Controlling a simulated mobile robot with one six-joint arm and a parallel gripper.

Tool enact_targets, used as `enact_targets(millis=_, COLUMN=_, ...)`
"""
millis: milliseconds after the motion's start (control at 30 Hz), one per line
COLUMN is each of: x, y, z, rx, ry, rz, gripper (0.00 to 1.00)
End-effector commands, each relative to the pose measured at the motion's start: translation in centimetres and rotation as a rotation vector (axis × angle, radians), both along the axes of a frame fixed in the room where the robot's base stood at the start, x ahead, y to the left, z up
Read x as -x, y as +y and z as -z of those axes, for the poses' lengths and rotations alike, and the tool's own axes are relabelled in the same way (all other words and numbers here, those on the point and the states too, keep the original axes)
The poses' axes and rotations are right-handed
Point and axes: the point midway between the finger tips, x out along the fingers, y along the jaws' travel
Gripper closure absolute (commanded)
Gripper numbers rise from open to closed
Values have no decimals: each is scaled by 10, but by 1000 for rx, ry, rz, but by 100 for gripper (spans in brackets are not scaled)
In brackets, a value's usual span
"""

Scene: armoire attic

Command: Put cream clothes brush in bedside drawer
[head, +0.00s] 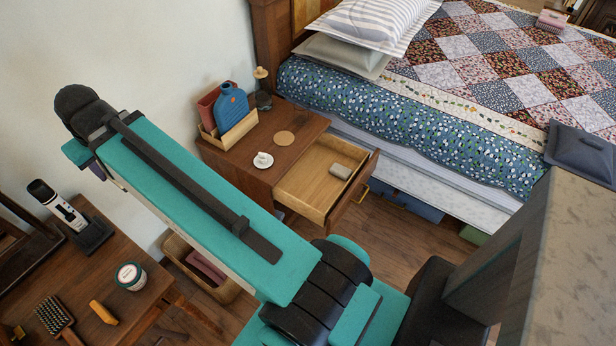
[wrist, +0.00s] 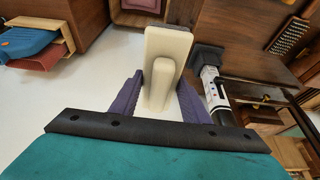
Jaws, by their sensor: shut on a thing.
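The cream clothes brush (wrist: 168,48) is in the wrist view, its handle between the two purple fingers of my gripper (wrist: 160,92). My gripper is shut on it. The bedside drawer (head: 295,188) is pulled open from the wooden nightstand (head: 240,166) in the head view. A small grey block (head: 340,171) lies inside it towards the right, and the rest of its pale floor is bare.
On the nightstand are a cup on a saucer (head: 263,160), a round coaster (head: 284,138) and a holder with a blue bottle (head: 231,103). The bed (head: 430,120) stands right of it. A table (head: 85,270) at lower left holds a bristle brush (head: 54,315), a jar and clippers.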

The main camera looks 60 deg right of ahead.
Motion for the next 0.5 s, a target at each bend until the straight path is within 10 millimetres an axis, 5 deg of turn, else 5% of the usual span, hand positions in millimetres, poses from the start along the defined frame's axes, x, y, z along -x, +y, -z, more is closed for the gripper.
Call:
enact_targets(millis=267, x=-3, y=-23, z=17, rx=-1, ry=0, rz=4, gripper=79)
enact_targets(millis=500, x=-6, y=-75, z=50, rx=0, ry=0, rz=9, gripper=79)
